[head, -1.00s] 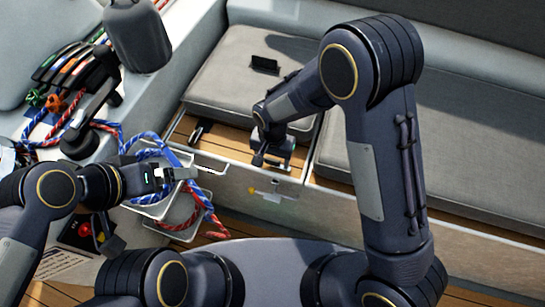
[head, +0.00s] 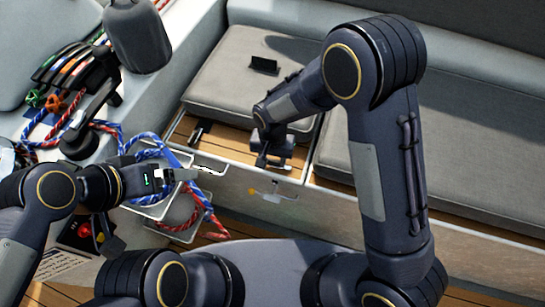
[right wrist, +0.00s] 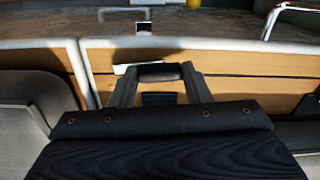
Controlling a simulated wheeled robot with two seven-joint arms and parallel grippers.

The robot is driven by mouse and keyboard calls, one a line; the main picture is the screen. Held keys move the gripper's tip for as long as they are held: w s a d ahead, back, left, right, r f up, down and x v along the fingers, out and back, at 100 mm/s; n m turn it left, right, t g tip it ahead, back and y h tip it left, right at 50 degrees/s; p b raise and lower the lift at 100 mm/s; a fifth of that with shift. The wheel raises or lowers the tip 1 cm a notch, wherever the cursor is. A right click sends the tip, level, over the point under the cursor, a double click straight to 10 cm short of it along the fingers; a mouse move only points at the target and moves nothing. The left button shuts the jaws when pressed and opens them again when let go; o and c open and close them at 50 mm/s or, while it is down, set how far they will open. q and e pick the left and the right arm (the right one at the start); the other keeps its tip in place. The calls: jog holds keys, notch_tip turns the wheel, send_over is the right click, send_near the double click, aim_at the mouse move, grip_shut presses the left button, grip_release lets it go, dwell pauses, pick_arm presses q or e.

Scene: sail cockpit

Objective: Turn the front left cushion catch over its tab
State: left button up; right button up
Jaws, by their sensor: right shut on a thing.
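My right gripper (head: 270,158) is over the wooden strip in front of the left seat cushion (head: 235,75). In the right wrist view its two fingers are shut on a dark catch (right wrist: 160,72), with one finger at each end of its bar. In the head view the gripper partly covers this catch. The tab under it cannot be made out. Another dark catch (head: 197,133) sits on the wooden strip to the left, apart from the gripper. My left gripper (head: 178,174) is beside the blue rope; whether its fingers are open is unclear.
Blue and red ropes (head: 205,213) hang over wire baskets (head: 160,208) near my left gripper. A yellow knob (head: 252,191) is on the locker front below my right gripper. A long grey cushion (head: 480,150) lies to the right. A small black piece (head: 264,65) rests on the left cushion.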

aim_at(272, 160)
jog(key=n, duration=0.4)
jog(key=n+b, duration=0.1)
jog(key=n, duration=0.3)
jog(key=shift+n, duration=0.4)
jog(key=n, duration=0.4)
jog(key=shift+n, duration=2.1)
jog(key=o, duration=1)
jog(key=shift+r, duration=0.1)
notch_tip(272, 160, up, 8)
jog(key=shift+f+p, duration=0.15)
jog(key=shift+p, duration=0.7)
